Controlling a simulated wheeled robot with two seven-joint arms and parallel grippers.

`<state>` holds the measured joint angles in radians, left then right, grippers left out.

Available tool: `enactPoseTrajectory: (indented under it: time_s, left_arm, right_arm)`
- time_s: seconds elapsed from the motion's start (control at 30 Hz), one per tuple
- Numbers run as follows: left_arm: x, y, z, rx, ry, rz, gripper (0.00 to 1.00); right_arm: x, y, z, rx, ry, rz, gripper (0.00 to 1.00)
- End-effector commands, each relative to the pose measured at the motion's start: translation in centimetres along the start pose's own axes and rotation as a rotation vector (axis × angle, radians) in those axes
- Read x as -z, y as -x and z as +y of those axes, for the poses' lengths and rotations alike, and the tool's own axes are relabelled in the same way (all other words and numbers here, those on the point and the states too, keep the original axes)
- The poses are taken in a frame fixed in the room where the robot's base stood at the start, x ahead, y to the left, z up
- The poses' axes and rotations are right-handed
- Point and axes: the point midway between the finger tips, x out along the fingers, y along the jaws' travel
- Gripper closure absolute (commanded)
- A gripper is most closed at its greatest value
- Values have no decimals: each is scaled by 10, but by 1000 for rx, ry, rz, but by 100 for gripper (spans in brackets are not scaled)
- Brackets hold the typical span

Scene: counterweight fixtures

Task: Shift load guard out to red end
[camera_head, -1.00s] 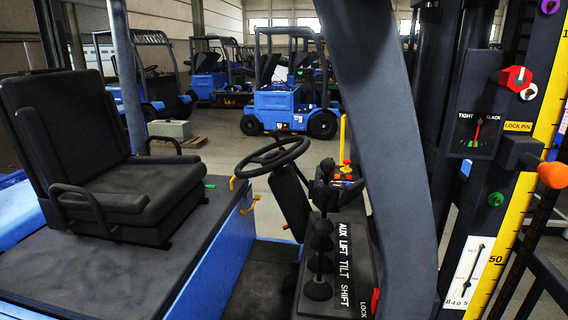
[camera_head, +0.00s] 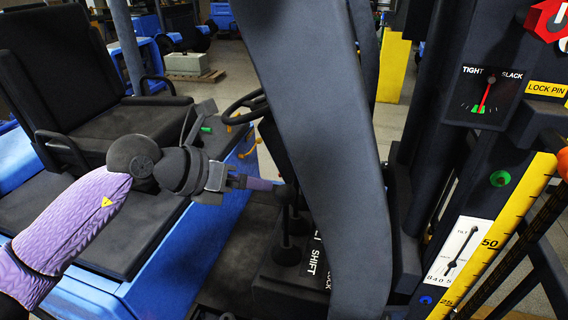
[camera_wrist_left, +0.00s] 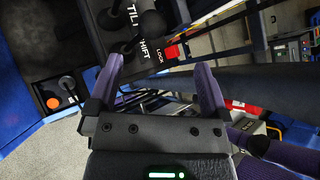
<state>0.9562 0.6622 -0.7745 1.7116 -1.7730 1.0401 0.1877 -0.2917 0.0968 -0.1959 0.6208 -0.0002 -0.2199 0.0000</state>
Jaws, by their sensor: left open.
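The console (camera_head: 262,290) carries upright levers (camera_head: 287,228) with black knobs; the word SHIFT (camera_head: 314,262) is readable, and the post hides part of the row. In the left wrist view, TILT and the SHIFT label (camera_wrist_left: 150,50) stand beside two black knobs (camera_wrist_left: 150,24). My left gripper (camera_head: 262,184) reaches in from the left beside the levers. The wrist view shows its purple fingers (camera_wrist_left: 160,72) apart with nothing held, the knobs beyond the tips. I cannot make out which part is the load guard or its red end. My right gripper is not in view.
A thick dark post (camera_head: 315,120) crosses in front of the console. A seat (camera_head: 60,90) and steering wheel (camera_head: 245,112) are close to my left arm. The mast on the right bears a TIGHT/SLACK dial (camera_head: 484,98), a TILT plate (camera_head: 456,252) and a yellow scale (camera_head: 495,235).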

Motion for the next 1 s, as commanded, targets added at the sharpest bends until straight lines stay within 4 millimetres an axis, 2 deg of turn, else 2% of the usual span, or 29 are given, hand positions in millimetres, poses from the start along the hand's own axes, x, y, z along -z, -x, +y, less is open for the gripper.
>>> enactPoseTrajectory:
  time_s: [0.07, 0.13, 0.33, 0.53, 0.7, 0.93, 1.0]
  left_arm:
    - [0, -2, 1, -16, -19, 5, 0]
    - [0, -13, 1, -15, -20, 5, 0]
    - [4, -66, 2, -11, -16, 5, 0]
    - [3, -106, 3, -13, -16, 3, 0]
    - [1, -117, 2, -13, -15, 4, 0]
    - [-1, -116, 2, -13, -15, 3, 0]
    - [-1, -116, 2, -13, -15, 3, 15]
  right_arm:
    - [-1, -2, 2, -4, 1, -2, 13]
    - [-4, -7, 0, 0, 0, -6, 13]
    - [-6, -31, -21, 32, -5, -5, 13]
    - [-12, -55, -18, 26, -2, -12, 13]
    - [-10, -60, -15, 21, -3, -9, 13]
    - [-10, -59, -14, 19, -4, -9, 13]
    - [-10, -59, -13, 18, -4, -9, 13]
